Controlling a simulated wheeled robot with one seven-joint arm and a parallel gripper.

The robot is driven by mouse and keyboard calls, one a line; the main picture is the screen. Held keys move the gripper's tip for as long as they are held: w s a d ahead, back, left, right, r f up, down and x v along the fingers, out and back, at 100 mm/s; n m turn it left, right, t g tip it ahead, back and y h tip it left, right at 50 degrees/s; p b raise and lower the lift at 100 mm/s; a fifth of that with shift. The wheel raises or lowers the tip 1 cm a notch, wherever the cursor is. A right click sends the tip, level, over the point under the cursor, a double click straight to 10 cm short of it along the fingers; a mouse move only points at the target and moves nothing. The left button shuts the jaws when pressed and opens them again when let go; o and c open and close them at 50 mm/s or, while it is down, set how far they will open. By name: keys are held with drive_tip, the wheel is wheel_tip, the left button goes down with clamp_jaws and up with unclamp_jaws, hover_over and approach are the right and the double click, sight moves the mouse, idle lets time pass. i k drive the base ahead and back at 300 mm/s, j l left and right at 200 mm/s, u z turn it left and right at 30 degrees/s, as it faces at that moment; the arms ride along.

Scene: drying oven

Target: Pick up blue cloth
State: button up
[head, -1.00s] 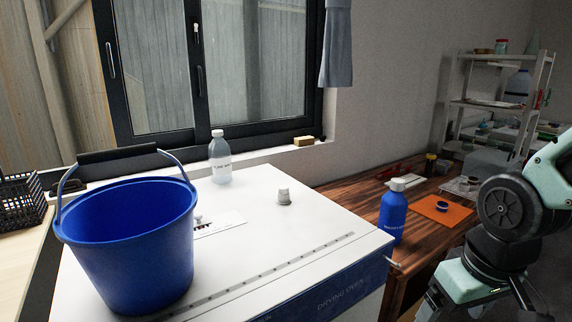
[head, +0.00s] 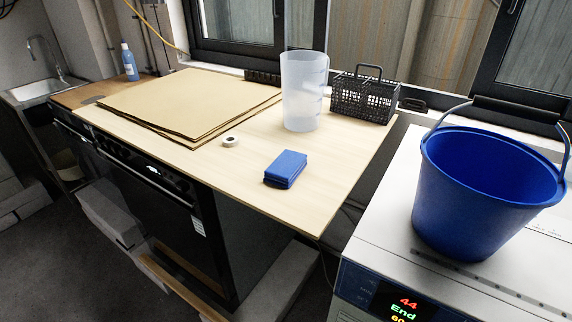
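A folded blue cloth (head: 286,168) lies on the light wooden countertop (head: 225,175), near its front edge and right of the middle. It looks like a small flat stack. My gripper is not in the head view now, and nothing covers the cloth.
Around the cloth are a roll of tape (head: 230,141), a clear measuring jug (head: 304,92), a black wire basket (head: 363,97) and brown sheets (head: 185,100). A blue bucket (head: 483,190) stands on the white drying oven (head: 385,240) at right. The counter right of the cloth is bare.

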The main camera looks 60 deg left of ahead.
sight(282, 173)
drive_tip(key=j+u, duration=0.15)
drive_tip(key=u, duration=1.9)
drive_tip(key=i+l, duration=0.05)
